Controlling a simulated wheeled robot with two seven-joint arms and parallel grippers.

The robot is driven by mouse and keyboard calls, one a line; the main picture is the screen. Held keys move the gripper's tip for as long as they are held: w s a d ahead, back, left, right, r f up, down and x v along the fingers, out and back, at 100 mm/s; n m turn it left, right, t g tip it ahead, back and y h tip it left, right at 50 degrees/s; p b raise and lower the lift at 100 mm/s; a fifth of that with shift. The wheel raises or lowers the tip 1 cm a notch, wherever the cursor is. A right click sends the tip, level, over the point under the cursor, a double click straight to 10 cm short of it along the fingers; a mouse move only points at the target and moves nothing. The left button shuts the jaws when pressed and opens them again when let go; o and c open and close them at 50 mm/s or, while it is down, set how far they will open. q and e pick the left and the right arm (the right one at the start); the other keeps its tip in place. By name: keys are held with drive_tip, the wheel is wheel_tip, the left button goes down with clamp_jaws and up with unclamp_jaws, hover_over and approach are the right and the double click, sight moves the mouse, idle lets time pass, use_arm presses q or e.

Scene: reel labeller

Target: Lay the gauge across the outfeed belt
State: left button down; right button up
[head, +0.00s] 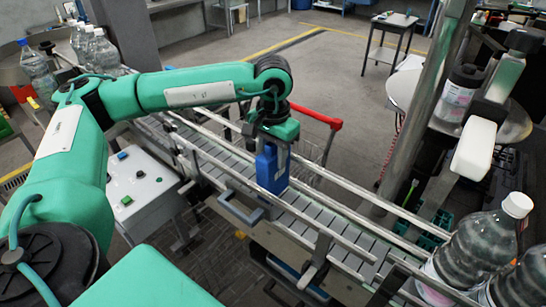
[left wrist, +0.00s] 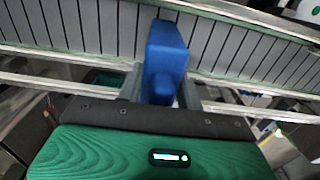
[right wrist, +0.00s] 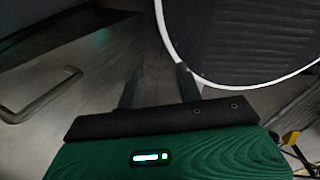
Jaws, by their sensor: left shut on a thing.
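The gauge is a blue block (head: 271,170), upright below my left gripper (head: 277,143) and over the outfeed belt (head: 315,207). In the left wrist view the blue gauge (left wrist: 166,50) sits between the two fingers of the left gripper (left wrist: 161,88), with the grey belt slats (left wrist: 90,30) behind it. The left gripper is shut on it. I cannot tell whether its lower end touches the belt. My right gripper (right wrist: 158,85) shows only in the right wrist view; its fingers are apart with nothing between them.
Metal guide rails (head: 345,209) run along both sides of the belt. Large bottles (head: 470,245) stand at the belt's right end, more (head: 40,72) at the far left. A control box (head: 145,190) stands left of the belt. A round white-rimmed plate (right wrist: 250,35) is beside my right gripper.

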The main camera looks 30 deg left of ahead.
use_arm(q)
wheel_tip(320, 180, down, 2)
drive_tip(key=shift+s+f+p, duration=0.1)
drive_tip(key=shift+p, duration=0.2)
drive_tip(key=shift+f, duration=0.2)
drive_tip(key=shift+f+b, duration=0.2)
drive_tip(key=shift+b, duration=0.1)
drive_tip(key=c, duration=0.9)
unclamp_jaws()
drive_tip(key=shift+r, duration=0.1)
use_arm(e)
drive_tip(key=shift+w+a+r, duration=0.2)
drive_tip(key=shift+a+r, duration=0.15)
drive_tip(key=shift+r, duration=0.05)
drive_tip(key=shift+d, duration=0.1)
